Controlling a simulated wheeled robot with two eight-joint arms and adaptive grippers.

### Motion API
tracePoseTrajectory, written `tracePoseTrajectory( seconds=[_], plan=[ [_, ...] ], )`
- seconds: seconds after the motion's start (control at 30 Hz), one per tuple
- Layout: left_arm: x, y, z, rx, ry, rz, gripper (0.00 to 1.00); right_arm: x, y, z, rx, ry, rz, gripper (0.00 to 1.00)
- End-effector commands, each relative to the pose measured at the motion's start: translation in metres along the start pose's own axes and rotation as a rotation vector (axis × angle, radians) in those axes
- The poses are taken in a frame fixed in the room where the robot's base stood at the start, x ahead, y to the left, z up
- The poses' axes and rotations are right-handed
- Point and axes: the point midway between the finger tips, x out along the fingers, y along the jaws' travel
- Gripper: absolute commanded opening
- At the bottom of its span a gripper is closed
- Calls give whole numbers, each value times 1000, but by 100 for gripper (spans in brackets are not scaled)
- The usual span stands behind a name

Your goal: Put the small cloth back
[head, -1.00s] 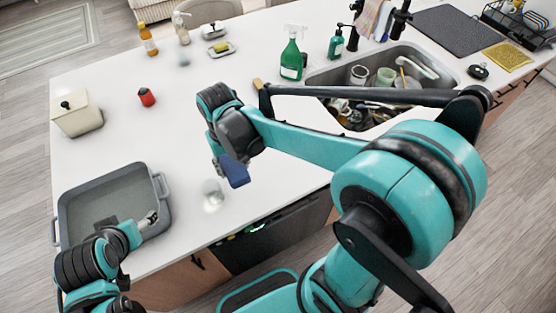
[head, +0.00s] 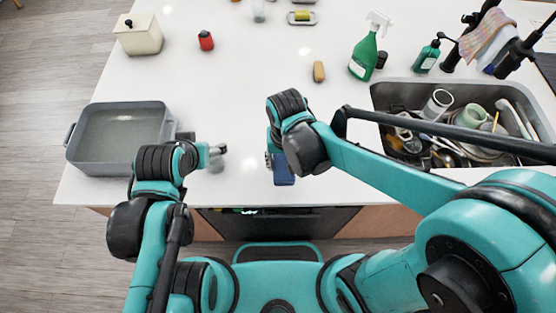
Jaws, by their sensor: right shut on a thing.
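A small dark blue piece, which looks like the folded cloth (head: 283,169), hangs below my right gripper (head: 276,158) near the front edge of the counter. The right gripper is shut on it; the fingers are mostly hidden behind the wrist. My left gripper (head: 217,151) is over the counter to the left of it, just right of the grey pan, and looks empty; its finger opening is too small to judge. A striped cloth (head: 488,42) hangs over the dark faucet behind the sink (head: 385,93).
A grey roasting pan (head: 93,165) stands at the left. A cream canister (head: 138,36), red shaker (head: 206,40), brown brush or sponge (head: 318,71), green spray bottle (head: 363,55) and soap bottle (head: 427,57) stand farther back. Dishes fill the sink. The middle counter is clear.

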Motion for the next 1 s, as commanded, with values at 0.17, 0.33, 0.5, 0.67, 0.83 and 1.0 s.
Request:
tracePoseTrajectory(
  seconds=[0.17,0.33,0.5,0.67,0.83,1.0],
  plan=[
    [11,0,8,0,0,0,70,25,-15,-35,0,0,0,24],
    [13,0,9,0,0,0,70,33,-22,-49,0,0,0,24],
    [18,0,13,0,0,0,70,48,-23,-51,0,0,0,24],
    [26,0,18,0,0,0,70,72,-22,-50,0,0,0,24],
    [25,0,18,0,0,0,70,74,-22,-50,0,0,0,24],
    [26,0,19,0,0,0,70,75,-22,-50,0,0,0,24]
  ],
)
